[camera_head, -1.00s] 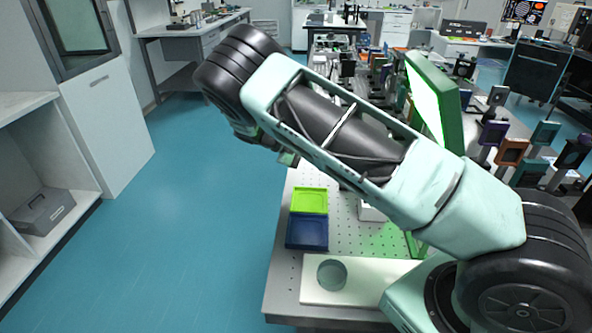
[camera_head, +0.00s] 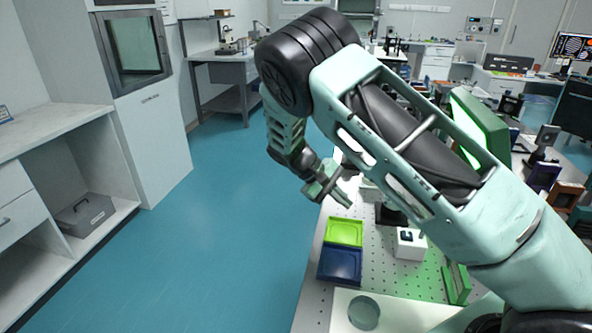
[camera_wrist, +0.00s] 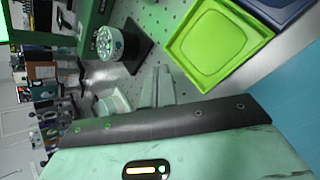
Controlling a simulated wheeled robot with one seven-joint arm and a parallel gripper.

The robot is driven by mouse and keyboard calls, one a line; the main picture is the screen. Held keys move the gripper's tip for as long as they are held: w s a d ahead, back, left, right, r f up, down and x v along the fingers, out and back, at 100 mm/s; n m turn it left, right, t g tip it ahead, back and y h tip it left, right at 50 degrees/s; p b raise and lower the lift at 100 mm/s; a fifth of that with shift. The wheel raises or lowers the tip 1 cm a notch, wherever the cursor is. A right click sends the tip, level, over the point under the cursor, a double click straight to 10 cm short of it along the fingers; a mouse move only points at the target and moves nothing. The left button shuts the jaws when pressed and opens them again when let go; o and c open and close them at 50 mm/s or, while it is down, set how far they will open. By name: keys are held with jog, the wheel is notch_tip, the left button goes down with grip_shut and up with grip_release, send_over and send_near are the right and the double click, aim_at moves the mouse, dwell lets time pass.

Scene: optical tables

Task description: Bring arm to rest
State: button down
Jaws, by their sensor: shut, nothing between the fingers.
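My arm spans the right half of the head view, bent at a raised black joint, with its forearm hanging down. My gripper (camera_head: 343,198) is above the left edge of the perforated optical table (camera_head: 310,292), beyond the green tray. In the wrist view my gripper (camera_wrist: 164,84) has its fingers together with nothing between them. It is apart from the trays and other things on the table.
A lime green tray (camera_head: 344,232) and a dark blue tray (camera_head: 340,265) lie on the table. A white box (camera_head: 409,245) stands to their right, and a pale board with a round disc (camera_head: 364,312) is nearer. Open blue floor (camera_head: 210,250) lies left.

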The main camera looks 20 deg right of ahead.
jog(key=s+a+r+n+t+y, duration=0.1)
jog(key=s+a+r+y, duration=0.25)
jog(key=s+a, duration=0.4)
jog(key=s+a+r+n+t+y, duration=0.1)
jog(key=s+a+r+y, duration=0.3)
jog(key=a, duration=0.6)
jog(key=s+a+r+n+t, duration=0.1)
jog(key=s+a+r, duration=0.2)
jog(key=s, duration=0.6)
jog(key=s+a+r+n+t, duration=0.1)
jog(key=s+a+r+n, duration=0.1)
jog(key=s, duration=0.7)
jog(key=shift+a+r+n+t+y, duration=0.3)
jog(key=shift+a+r+t+y, duration=0.15)
jog(key=shift+r, duration=0.1)
